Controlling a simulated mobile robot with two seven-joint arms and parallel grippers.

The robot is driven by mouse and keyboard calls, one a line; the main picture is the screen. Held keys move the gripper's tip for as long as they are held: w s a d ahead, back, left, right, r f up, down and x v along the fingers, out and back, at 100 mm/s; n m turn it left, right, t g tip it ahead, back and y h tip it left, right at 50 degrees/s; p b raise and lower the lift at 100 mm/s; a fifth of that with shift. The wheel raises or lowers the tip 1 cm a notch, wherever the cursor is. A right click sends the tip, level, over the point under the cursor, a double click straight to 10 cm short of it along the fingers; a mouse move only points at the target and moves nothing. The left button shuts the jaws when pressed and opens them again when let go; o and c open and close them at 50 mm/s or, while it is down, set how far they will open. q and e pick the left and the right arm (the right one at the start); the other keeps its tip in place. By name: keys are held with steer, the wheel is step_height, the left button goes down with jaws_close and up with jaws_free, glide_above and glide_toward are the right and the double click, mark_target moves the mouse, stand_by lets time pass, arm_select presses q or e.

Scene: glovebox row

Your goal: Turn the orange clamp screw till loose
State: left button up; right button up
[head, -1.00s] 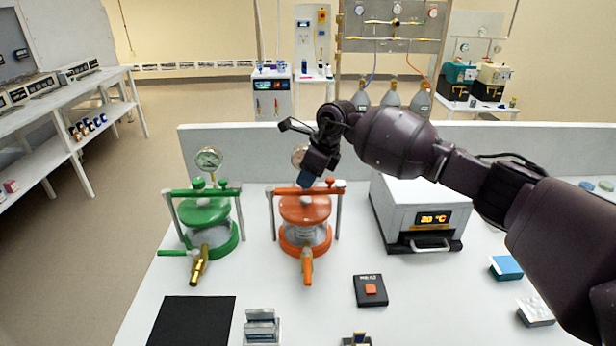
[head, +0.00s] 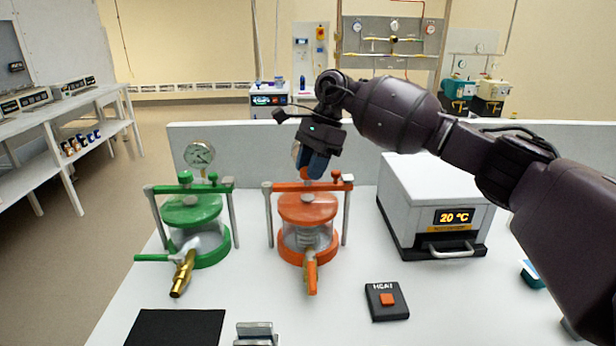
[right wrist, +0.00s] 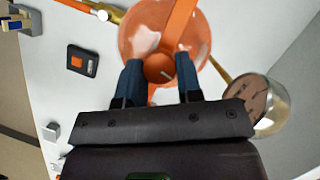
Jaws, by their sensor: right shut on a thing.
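The orange vessel (head: 308,207) stands on the white bench, with an orange bar (head: 285,187) across its lid between two grey posts. My right gripper (head: 313,165) reaches down over the middle of that bar. In the right wrist view, its two blue fingers (right wrist: 158,68) are on either side of the round orange clamp screw (right wrist: 158,72), shut on it. The fingers hide most of the screw in the head view. My left gripper is not in view.
A green vessel (head: 192,210) with a similar clamp and a gauge (head: 199,154) stands to the left. A white oven (head: 432,195) stands to the right. A black HEAT button box (head: 387,301) and a black mat (head: 175,328) lie in front.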

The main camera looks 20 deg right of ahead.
steer(key=shift+w+f+n+g+b, duration=0.2)
steer(key=shift+n+g+b, duration=0.2)
steer(key=shift+n+b, duration=0.65)
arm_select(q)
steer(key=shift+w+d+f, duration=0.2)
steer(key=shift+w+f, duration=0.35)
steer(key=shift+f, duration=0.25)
arm_select(e)
steer(key=shift+s+r+n, duration=0.1)
steer(key=shift+r+n, duration=0.05)
steer(key=shift+n, duration=0.1)
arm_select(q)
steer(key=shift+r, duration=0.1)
arm_select(e)
steer(key=shift+r+h, duration=0.1)
steer(key=shift+h, duration=0.2)
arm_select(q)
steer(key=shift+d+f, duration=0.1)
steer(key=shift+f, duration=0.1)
arm_select(e)
steer(key=o, duration=0.9)
steer(key=shift+o, duration=0.2)
